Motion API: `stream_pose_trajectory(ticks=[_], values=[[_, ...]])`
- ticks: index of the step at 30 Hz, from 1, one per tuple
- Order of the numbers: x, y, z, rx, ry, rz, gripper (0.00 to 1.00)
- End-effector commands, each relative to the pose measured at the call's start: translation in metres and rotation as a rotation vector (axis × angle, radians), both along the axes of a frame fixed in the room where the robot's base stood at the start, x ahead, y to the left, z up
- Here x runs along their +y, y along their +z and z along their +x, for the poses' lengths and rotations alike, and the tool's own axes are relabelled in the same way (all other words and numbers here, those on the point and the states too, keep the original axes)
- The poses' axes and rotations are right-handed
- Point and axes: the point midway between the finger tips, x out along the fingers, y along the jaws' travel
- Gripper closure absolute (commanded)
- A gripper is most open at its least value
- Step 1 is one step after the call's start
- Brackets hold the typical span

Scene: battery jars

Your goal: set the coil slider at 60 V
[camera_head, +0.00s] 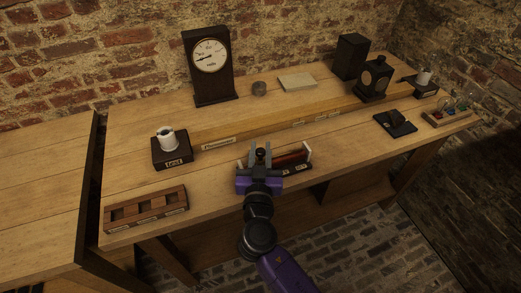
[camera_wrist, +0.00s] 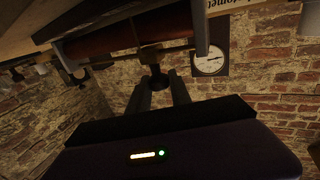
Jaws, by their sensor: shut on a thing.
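The coil (camera_head: 292,157), a reddish-brown winding in a dark frame with pale end posts, sits near the front edge of the bench. My gripper (camera_head: 260,153) is at its left part, fingers shut on the dark slider knob (camera_wrist: 155,78). The wrist view shows the knob between the fingertips, below the rod and the coil (camera_wrist: 125,36). A tall dark case with a round white dial (camera_head: 208,55) stands at the back; it also shows in the wrist view (camera_wrist: 209,62). Its needle is too small to read in volts.
A black tray (camera_head: 395,123), a dark instrument (camera_head: 375,79) and small bottles (camera_head: 459,104) are to the right. A raised shelf lies behind the coil.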

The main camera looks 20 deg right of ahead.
Motion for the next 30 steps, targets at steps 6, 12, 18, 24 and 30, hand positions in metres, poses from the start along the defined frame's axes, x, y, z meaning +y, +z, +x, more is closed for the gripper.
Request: stream_pose_trajectory(ticks=[6, 12, 18, 24, 30], values=[[-0.035, -0.006, 0.000, 0.003, -0.007, 0.002, 1.00], [-0.091, -0.003, 0.001, 0.002, -0.007, 0.002, 1.00], [-0.122, -0.002, 0.001, 0.004, -0.003, 0.001, 1.00], [-0.126, -0.002, 0.001, 0.004, -0.003, -0.001, 1.00], [-0.128, -0.002, 0.001, 0.004, -0.007, -0.001, 0.67]])
